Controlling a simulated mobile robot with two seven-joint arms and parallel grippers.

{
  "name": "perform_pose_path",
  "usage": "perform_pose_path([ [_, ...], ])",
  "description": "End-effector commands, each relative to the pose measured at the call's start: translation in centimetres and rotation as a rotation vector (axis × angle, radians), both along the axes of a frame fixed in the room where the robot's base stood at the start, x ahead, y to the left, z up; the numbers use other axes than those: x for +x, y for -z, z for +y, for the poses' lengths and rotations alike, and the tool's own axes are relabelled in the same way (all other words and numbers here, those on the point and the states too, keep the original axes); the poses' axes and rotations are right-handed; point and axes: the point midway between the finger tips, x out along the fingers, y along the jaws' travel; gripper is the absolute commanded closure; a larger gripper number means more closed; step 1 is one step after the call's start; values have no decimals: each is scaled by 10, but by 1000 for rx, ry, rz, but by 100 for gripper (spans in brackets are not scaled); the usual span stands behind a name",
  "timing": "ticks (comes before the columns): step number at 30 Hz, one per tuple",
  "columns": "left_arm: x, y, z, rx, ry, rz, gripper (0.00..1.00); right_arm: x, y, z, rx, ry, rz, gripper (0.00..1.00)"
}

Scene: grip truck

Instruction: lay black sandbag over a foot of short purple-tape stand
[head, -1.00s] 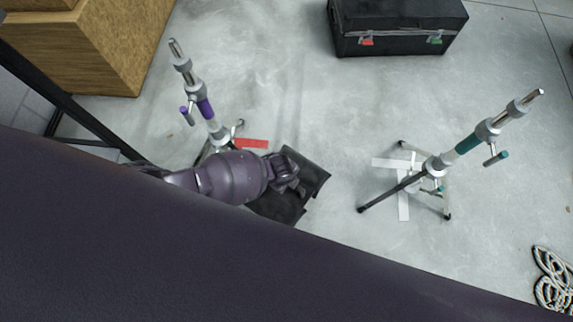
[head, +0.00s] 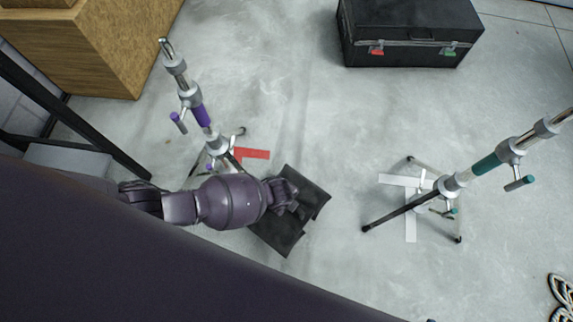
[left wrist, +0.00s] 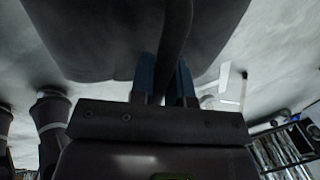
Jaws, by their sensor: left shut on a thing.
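The black sandbag (head: 284,237) is below and right of the purple-tape stand (head: 201,115) in the head view, apart from its visible feet. My left gripper (head: 285,194) is over the bag's middle. In the left wrist view, the blue fingers of my left gripper (left wrist: 165,80) are shut on the bag's dark strap (left wrist: 174,45), with the dark bag (left wrist: 95,40) beyond. I cannot tell if the bag hangs or touches the floor. The purple-tape stand is upright on spread feet, partly hidden by my left arm. My right gripper is out of view.
A red tape mark (head: 252,153) lies beside the purple-tape stand. A teal-tape stand (head: 487,164) stands on white floor tape (head: 410,228) at right. A black case (head: 408,55) and wooden box (head: 112,45) are at the back.

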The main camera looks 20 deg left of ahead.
Motion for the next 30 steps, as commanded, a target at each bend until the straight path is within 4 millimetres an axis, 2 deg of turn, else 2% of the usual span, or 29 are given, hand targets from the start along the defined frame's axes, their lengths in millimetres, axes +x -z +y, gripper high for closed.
perform_pose_path([
  [15, 2, 32, -2, -4, 1, -3, 100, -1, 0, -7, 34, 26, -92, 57],
  [30, 5, 37, -2, -5, -1, -8, 100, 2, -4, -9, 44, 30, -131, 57],
])
